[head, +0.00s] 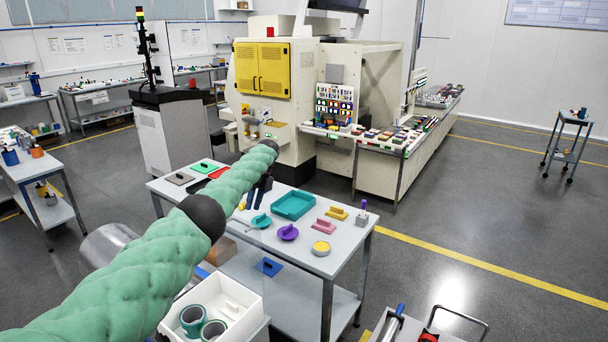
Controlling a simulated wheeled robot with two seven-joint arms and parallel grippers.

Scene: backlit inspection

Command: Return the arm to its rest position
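My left arm, in a quilted green sleeve with dark joints, comes in from the lower left and reaches out over the work table (345,238). My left gripper (257,200) is dark and hangs below the far end of the arm, above the table's left part. The sleeve hides part of it, and it is too small and dark to tell whether its fingers are apart or hold anything. My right arm and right gripper are not in view.
On the table are a teal tray (293,204), a purple disc (288,232), pink blocks (324,226) and a yellow-topped round piece (320,248). A white bin (250,325) with teal rings stands below the arm. A large machine (275,90) stands behind. Floor at right is mostly clear.

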